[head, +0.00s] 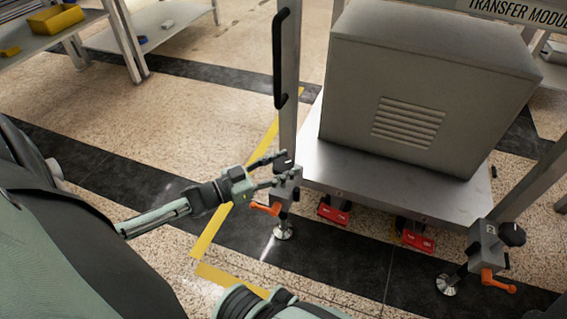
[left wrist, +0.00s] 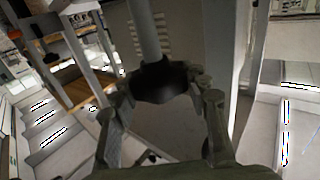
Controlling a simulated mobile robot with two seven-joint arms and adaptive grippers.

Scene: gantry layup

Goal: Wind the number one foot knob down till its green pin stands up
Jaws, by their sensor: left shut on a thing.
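The near-left foot of the transfer module has a small grey housing (head: 287,186), an orange lever (head: 264,209) and a round foot pad (head: 283,232) on the floor. My left gripper (head: 285,168) is at the top of this housing. In the left wrist view, its two fingers (left wrist: 167,92) are closed around a black knob (left wrist: 160,78) below a grey post. Most of the knob is hidden by the fingers in the head view. I cannot make out this foot's number or a green pin. My right gripper is not in view.
A second foot (head: 489,243) with a black knob (head: 511,233) and orange lever (head: 497,283) stands at right. Red blocks (head: 334,214) sit under the module's base plate (head: 400,190). A post with a black handle (head: 279,60) rises above the held knob.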

